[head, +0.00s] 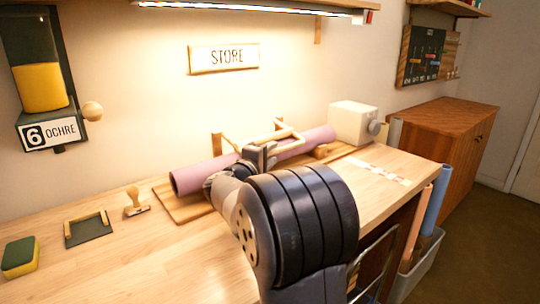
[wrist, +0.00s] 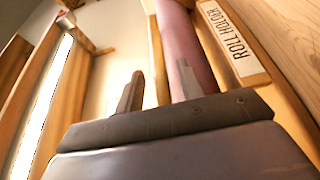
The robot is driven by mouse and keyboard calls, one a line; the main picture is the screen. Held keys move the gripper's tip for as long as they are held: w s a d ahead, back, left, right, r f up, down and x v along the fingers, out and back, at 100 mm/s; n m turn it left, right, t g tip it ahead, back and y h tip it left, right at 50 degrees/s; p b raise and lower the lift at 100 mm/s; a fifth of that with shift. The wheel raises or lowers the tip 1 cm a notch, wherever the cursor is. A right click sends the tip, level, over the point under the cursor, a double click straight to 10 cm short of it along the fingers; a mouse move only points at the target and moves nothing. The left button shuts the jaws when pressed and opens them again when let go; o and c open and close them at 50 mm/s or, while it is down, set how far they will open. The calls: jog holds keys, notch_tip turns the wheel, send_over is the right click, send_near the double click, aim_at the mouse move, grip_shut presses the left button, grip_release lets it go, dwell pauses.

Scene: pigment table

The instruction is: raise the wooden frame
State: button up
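The wooden frame (head: 262,138) is a pale wooden bar on arms, standing over a pink roll (head: 205,174) on a wooden board at the back of the table. My gripper (head: 260,150) is at the frame's front bar, with my arm hiding part of the roll and board. In the wrist view my gripper (wrist: 158,70) has its two fingers apart. A wooden bar (wrist: 156,55) of the frame shows between them, with the pink roll (wrist: 185,45) behind the right finger. I cannot tell whether either finger touches the bar.
A label reading ROLL HOLDER (wrist: 232,42) lies beside the roll. A cream box with a grey knob (head: 353,122) stands at the right. A stamp (head: 134,201), a dark tray (head: 88,229) and a sponge (head: 20,257) are at the left. A lit shelf (head: 250,8) hangs above.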

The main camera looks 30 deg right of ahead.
grip_shut()
dwell(0.3)
dwell(0.3)
